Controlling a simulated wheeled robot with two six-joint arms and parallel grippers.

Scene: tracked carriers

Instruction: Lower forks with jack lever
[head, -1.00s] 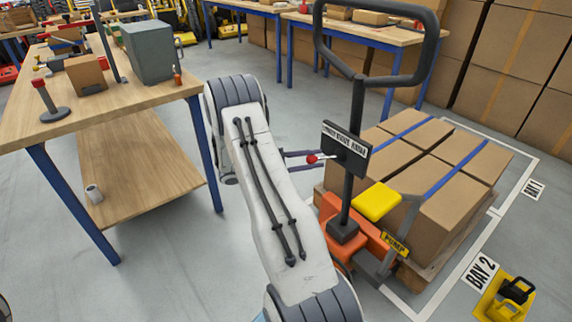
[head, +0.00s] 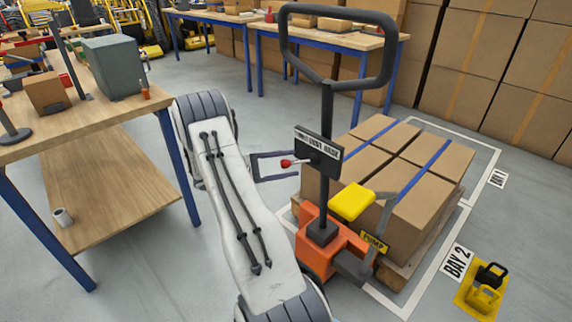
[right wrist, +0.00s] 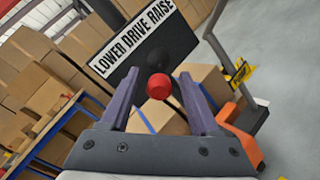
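The orange pallet jack (head: 312,258) stands upright with its dark loop handle (head: 328,84). A sign plate (head: 319,149) on its post reads "LOWER DRIVE RAISE" in the right wrist view (right wrist: 132,38). The jack lever (head: 287,163) has a red knob, also seen in the right wrist view (right wrist: 159,87). My right gripper (head: 296,164) is open, with the knob between its two fingers; I cannot tell whether they touch it. The forks are hidden under the loaded pallet (head: 398,278). My left gripper is out of view.
Strapped cartons (head: 420,205) sit on the pallet inside white floor lines. A wooden bench (head: 120,170) stands left, with open floor beyond.

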